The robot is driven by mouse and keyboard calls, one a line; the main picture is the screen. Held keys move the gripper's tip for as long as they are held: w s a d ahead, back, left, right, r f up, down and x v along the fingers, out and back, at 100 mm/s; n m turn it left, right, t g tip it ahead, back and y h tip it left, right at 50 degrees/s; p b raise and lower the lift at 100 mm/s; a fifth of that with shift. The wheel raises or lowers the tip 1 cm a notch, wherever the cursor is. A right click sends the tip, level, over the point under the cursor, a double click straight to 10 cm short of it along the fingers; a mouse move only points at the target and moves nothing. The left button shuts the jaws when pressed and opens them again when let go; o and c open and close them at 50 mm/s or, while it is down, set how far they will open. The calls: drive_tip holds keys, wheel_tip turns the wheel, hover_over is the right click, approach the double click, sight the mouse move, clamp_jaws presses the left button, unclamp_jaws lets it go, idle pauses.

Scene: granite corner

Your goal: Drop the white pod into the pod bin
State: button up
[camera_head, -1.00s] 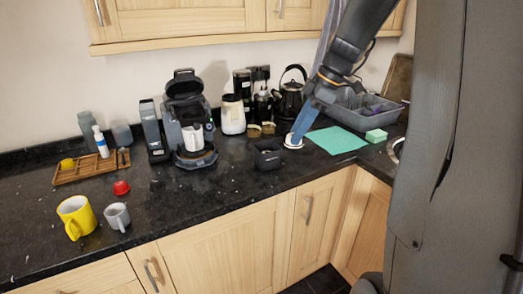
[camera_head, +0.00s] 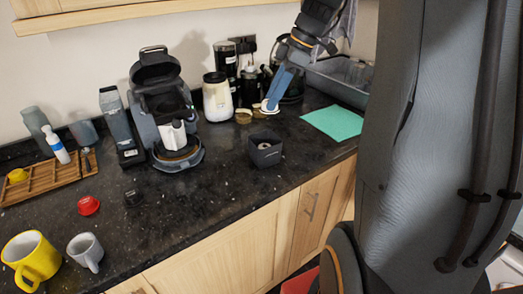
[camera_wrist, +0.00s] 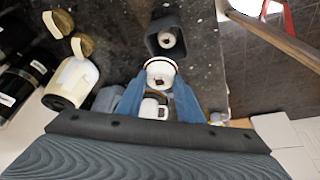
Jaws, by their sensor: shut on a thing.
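My gripper (camera_head: 268,104) is shut on the white pod (camera_head: 265,107), held above the counter with the pod at its fingertips. In the wrist view the pod (camera_wrist: 160,70) is a round white piece with a darker rim, between the blue fingertips. The pod bin (camera_head: 267,155) is a small dark square open box on the counter, below the gripper in the head view. In the wrist view the bin (camera_wrist: 149,44) is just beyond the pod. A pale round thing (camera_wrist: 167,41) lies inside it.
A coffee machine (camera_head: 158,75) with a white cup (camera_head: 172,136) stands left of the bin. A red pod (camera_head: 88,205), yellow mug (camera_head: 30,262) and grey cup (camera_head: 86,251) are at left. A green mat (camera_head: 333,122) lies at right.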

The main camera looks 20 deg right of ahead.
drive_tip(key=shift+f+b, duration=1.3)
drive_tip(key=shift+f, duration=1.15)
drive_tip(key=o, duration=1.1)
drive_tip(key=b+v, duration=0.1)
drive_tip(key=v, duration=0.7)
drive_tip(key=shift+b, duration=0.4)
